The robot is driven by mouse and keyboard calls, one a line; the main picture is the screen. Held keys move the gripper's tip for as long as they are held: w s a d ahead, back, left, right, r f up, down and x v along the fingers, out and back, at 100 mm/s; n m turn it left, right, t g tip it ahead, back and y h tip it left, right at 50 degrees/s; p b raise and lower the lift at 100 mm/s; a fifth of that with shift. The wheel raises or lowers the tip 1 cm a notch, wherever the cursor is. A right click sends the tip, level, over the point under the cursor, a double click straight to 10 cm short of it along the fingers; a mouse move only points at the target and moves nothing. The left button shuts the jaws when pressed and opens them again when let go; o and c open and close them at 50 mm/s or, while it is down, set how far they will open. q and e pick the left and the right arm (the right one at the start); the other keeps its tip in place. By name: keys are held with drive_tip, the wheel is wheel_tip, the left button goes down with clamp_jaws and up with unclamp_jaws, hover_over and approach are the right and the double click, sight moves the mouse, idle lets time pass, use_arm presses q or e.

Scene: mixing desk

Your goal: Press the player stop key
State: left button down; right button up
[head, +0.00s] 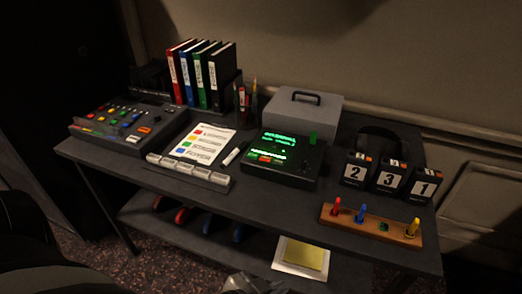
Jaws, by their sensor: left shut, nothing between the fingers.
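A black player-like device (308,165) with glowing green displays stands in the middle of the desk. Small orange-red and green marks show on its front left, but I cannot read which key is stop. A small green piece rises at its right rear. My left gripper (240,284) shows only partly at the bottom edge of the head view, shut and empty. It appears in front of and below the desk top, well apart from the device. My right gripper is not in view.
A mixing console (122,124) stands at left, several binders (200,76) behind it. A row of pale keys (188,172) edges a colour-marked sheet (205,143). A grey box (302,110), number blocks (390,178) and a wooden peg board (370,228) stand nearby.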

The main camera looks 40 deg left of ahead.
use_arm(q)
drive_tip(key=w+d+r+m+h+p, duration=0.15)
drive_tip(key=w+r+m+h, duration=0.55)
drive_tip(key=m, duration=0.9)
drive_tip(key=w+d+r+m+h, duration=0.25)
drive_tip(key=w+r+m, duration=0.55)
drive_tip(key=r+m, duration=0.5)
drive_tip(key=w+a+m+y, duration=0.3)
drive_tip(key=a+m, duration=0.2)
drive_tip(key=a, duration=0.3)
drive_tip(key=w+a+m+g+y+p, duration=0.1)
drive_tip(key=w+a+m+y, duration=0.2)
drive_tip(key=a, duration=0.5)
drive_tip(key=w+a+m+y, duration=0.3)
drive_tip(key=a+m+y, duration=0.2)
drive_tip(key=a+m, duration=0.2)
drive_tip(key=shift+w+a+r+m+g, duration=0.3)
drive_tip(key=shift+w+a+m, duration=0.1)
drive_tip(key=shift+a, duration=0.4)
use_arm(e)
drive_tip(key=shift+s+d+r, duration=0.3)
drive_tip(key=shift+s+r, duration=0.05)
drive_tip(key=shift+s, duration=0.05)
use_arm(q)
drive_tip(key=shift+f, duration=0.15)
